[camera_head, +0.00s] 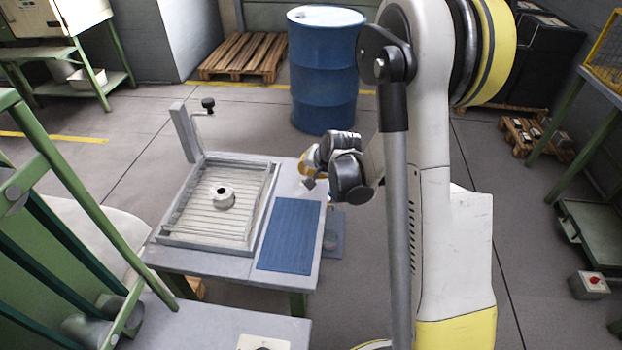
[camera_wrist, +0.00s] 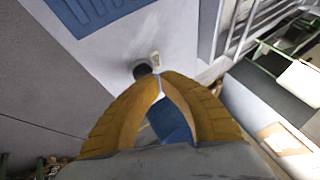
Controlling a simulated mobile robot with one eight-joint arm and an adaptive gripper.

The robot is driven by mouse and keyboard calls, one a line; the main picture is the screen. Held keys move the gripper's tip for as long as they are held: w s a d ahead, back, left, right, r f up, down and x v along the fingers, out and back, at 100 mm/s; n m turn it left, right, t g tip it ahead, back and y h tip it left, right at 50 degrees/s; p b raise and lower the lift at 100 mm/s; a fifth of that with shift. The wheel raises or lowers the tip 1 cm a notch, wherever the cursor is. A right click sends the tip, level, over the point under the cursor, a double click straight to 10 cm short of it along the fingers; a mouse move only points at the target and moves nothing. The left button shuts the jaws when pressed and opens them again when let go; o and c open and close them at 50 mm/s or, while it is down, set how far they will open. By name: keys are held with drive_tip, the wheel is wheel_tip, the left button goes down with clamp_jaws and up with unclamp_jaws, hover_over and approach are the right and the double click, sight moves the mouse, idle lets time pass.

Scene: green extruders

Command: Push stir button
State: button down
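My gripper (camera_head: 308,176) is over the far right corner of the grey table (camera_head: 293,181) in the head view. In the wrist view its two yellow fingers (camera_wrist: 160,76) curve inward and their tips meet; no object shows between the tips. My gripper hides this corner in the head view. A red button on a grey box (camera_head: 590,284) stands at the far right.
A slatted tray (camera_head: 170,226) holding a round metal part (camera_head: 222,197) and a blue mat (camera_head: 290,235) lie on the table. A crank post (camera_head: 185,132) rises at its back left corner. A blue drum (camera_head: 323,75) stands behind. Open floor lies to the right.

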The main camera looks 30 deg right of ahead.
drive_tip(key=shift+r, duration=0.1)
drive_tip(key=shift+r+p, duration=1.95)
drive_tip(key=shift+r, duration=0.95)
drive_tip(key=shift+s+a+r, duration=0.1)
drive_tip(key=shift+a+r, duration=0.05)
drive_tip(key=shift+r, duration=0.15)
drive_tip(key=s+a+r+n, duration=0.4)
drive_tip(key=s+a+r, duration=0.3)
drive_tip(key=s+r, duration=0.5)
drive_tip(key=s+a+r+n, duration=0.2)
drive_tip(key=s, duration=0.5)
drive_tip(key=s+a+r+n, duration=0.1)
drive_tip(key=s+a+n, duration=0.1)
drive_tip(key=s, duration=0.5)
drive_tip(key=shift+a+r, duration=0.35)
drive_tip(key=shift+r, duration=0.05)
